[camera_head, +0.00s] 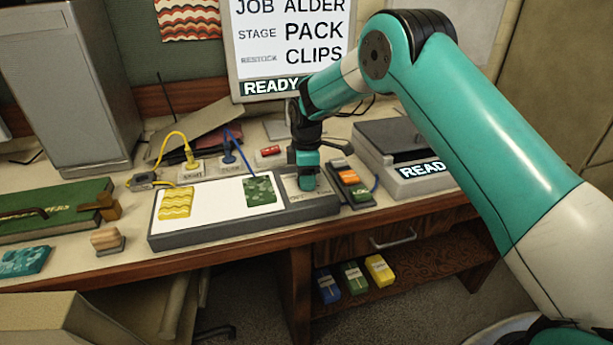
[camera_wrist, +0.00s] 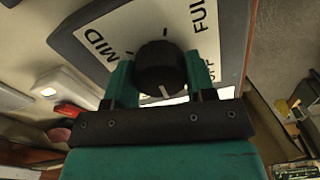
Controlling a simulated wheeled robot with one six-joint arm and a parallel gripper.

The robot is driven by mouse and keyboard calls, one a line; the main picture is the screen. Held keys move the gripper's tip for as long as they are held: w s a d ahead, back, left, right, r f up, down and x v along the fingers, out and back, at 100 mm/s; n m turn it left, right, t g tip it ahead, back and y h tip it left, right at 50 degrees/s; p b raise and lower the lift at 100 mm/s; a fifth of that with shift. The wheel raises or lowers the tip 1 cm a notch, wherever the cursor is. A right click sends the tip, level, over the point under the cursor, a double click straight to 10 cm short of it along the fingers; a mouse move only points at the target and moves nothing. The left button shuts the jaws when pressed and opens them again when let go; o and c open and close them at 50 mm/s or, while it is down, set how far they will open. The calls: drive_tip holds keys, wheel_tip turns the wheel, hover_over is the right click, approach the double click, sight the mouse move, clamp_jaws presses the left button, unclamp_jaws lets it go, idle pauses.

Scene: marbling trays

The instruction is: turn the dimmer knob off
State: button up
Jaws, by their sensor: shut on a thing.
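The black dimmer knob (camera_wrist: 160,68) sits on a white label plate (camera_wrist: 145,25) in the wrist view. My gripper (camera_wrist: 161,78) is shut on it, one teal finger on each side. The knob's white pointer line shows on its lower side in the picture. MID is printed to the left, FULL at the upper right, and a label ending in F, partly hidden, beside the right finger. In the head view, my gripper (camera_head: 307,182) is at the right end of the grey light panel (camera_head: 215,229) and hides the knob.
A yellow wavy sheet (camera_head: 176,203) and a green patterned sheet (camera_head: 260,191) lie on the panel. A rack of coloured clips (camera_head: 351,184) stands close to its right, then a scale (camera_head: 421,180). Cabled plugs (camera_head: 190,165) stand behind.

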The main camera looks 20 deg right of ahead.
drive_tip(key=n, duration=0.6)
drive_tip(key=shift+r+n, duration=0.1)
drive_tip(key=shift+n, duration=0.3)
idle(0.4)
drive_tip(key=o, duration=0.9)
drive_tip(key=shift+o, duration=0.2)
wheel_tip(320, 180, up, 17)
drive_tip(key=b, duration=0.2)
drive_tip(key=shift+r, duration=0.15)
